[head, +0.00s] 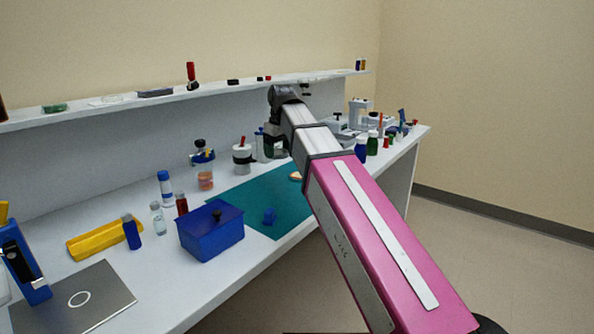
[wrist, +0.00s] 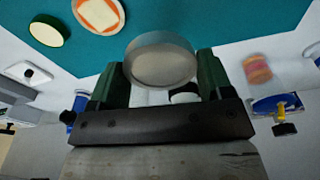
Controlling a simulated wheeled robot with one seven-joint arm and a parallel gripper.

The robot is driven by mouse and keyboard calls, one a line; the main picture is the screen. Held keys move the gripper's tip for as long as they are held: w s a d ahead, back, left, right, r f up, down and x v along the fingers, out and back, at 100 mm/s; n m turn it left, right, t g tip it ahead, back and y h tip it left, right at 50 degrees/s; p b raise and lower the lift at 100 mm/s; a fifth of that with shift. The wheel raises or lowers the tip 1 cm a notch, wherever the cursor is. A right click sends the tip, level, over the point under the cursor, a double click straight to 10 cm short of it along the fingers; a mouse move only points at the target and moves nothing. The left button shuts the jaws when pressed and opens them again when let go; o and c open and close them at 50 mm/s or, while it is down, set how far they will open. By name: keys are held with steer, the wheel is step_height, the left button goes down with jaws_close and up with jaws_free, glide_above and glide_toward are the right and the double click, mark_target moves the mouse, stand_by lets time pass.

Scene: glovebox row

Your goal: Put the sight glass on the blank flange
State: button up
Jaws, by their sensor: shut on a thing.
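My gripper (wrist: 162,78) is shut on a round, pale grey, glassy disc with a lighter rim, which looks like the sight glass (wrist: 160,62). The green fingers sit on either side of it. In the head view my gripper (head: 275,150) hangs over the back of the bench, and the disc cannot be made out there. I cannot tell for sure which thing is the blank flange. A round cream disc with an orange patch (wrist: 99,14) lies on the teal mat, apart from the held disc; a tan round piece (head: 295,176) shows on the mat in the head view.
A green-rimmed pale disc (wrist: 50,32) is near the mat's edge. The teal mat (head: 245,195) is mostly bare. A blue box (head: 211,235), several bottles and an orange-filled jar (head: 205,180) stand nearby. A shelf (head: 215,87) runs along the back.

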glide_above(298, 175)
steer(key=f, duration=0.5)
steer(key=shift+d, duration=0.2)
steer(key=shift+f, duration=2.05)
steer(key=shift+f, duration=0.1)
steer(key=o, duration=1.3)
steer(key=shift+o, duration=0.2)
step_height(298, 175, up, 12)
steer(key=s+d, duration=0.1)
steer(key=shift+s, duration=0.15)
